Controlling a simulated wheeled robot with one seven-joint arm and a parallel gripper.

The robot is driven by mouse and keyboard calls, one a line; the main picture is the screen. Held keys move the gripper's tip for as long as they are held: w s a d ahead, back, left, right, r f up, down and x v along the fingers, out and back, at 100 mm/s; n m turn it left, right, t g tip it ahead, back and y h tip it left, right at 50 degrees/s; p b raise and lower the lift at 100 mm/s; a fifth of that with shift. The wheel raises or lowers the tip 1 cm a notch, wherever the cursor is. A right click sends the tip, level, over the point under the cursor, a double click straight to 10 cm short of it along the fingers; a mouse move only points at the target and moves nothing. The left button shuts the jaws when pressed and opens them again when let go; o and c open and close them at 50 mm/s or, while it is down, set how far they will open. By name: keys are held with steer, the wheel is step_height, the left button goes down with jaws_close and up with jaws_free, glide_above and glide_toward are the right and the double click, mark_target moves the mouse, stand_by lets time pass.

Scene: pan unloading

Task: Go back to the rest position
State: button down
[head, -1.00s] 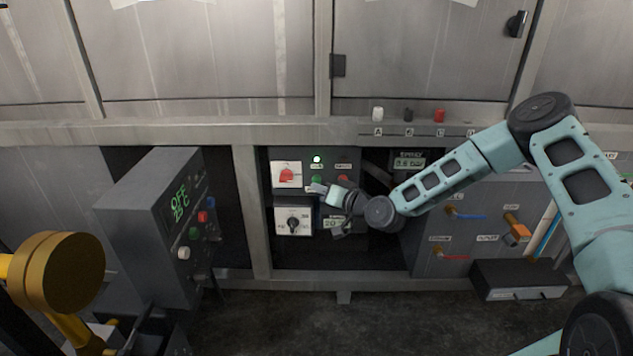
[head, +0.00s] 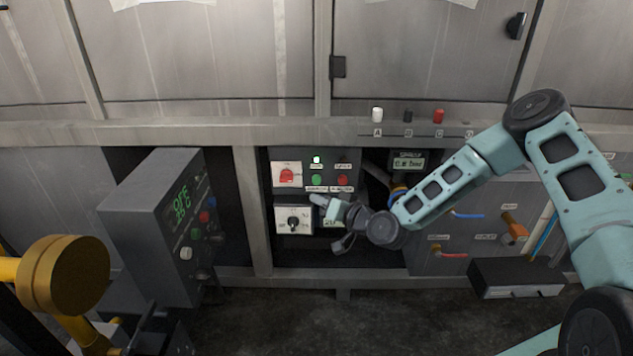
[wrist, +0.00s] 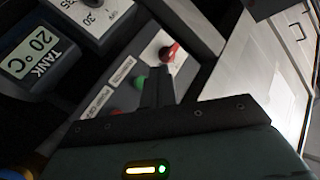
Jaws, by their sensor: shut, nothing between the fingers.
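My gripper (head: 317,200) is shut and empty in front of the central control panel (head: 329,160). In the head view its fingers are just below the green button (head: 316,180), beside the white dial plate (head: 293,219). In the wrist view the shut fingers (wrist: 159,72) point toward the panel near the green button (wrist: 140,83) and the red switch (wrist: 169,51). I cannot tell whether the fingertips touch the panel.
A grey control box (head: 150,215) with a green display stands at the left, near a yellow cylinder (head: 70,275). A valve panel (head: 432,262) and a dark box (head: 517,277) are at the right. In the wrist view a tank display (wrist: 40,50) reads 20 °C. The floor (head: 380,320) in front is clear.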

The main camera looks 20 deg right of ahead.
stand_by(0.4)
steer(key=s+a+r+n+g, duration=0.3)
steer(key=s+a+n+g, duration=0.65)
steer(key=s, duration=0.45)
steer(key=s+d+r+g+h, duration=0.15)
steer(key=s+r, duration=0.25)
steer(key=s, duration=0.5)
steer(key=s+r+g+h, duration=0.2)
steer(key=s+r+h, duration=0.15)
steer(key=s, duration=0.55)
steer(key=s+d+r+g+h, duration=0.1)
steer(key=s+r+g+h, duration=0.1)
steer(key=s+r, duration=0.5)
step_height(320, 180, up, 28)
steer(key=s+p, duration=0.1)
steer(key=p, duration=2.9)
steer(key=shift+d, duration=0.15)
steer(key=shift+d+f, duration=0.1)
